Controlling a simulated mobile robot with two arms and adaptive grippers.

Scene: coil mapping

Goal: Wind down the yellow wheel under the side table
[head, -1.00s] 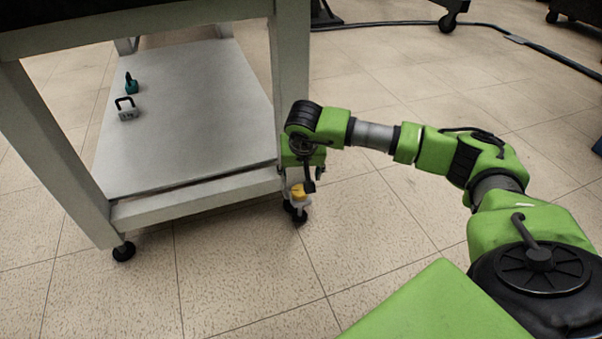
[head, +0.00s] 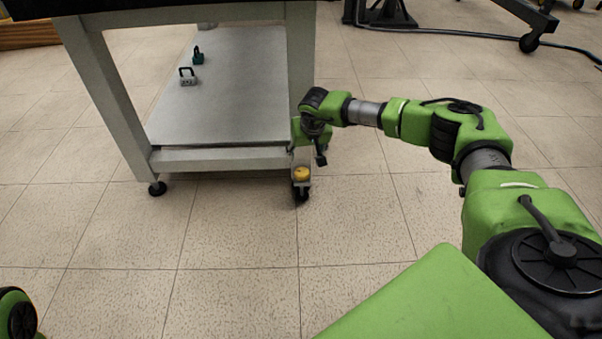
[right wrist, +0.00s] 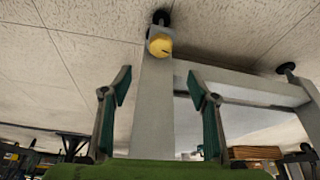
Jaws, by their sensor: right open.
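The yellow wheel (head: 302,174) sits low on the near right leg of the side table (head: 220,158), just above the black foot. It also shows in the right wrist view (right wrist: 160,46), upper middle, on the grey leg. My right gripper (head: 320,156) is beside that leg, slightly above the wheel in the head view, partly hidden by its own wrist. In the right wrist view its two fingers (right wrist: 160,88) are spread apart, with the leg between them in the picture and the wheel beyond the fingertips. Nothing is gripped. My left gripper is out of view.
A grey padlock-like object (head: 187,80) and a small teal one (head: 198,57) lie on the table's lower shelf (head: 235,90). A black stand (head: 385,14) and a cable (head: 470,36) are at the back. The tiled floor in front is clear.

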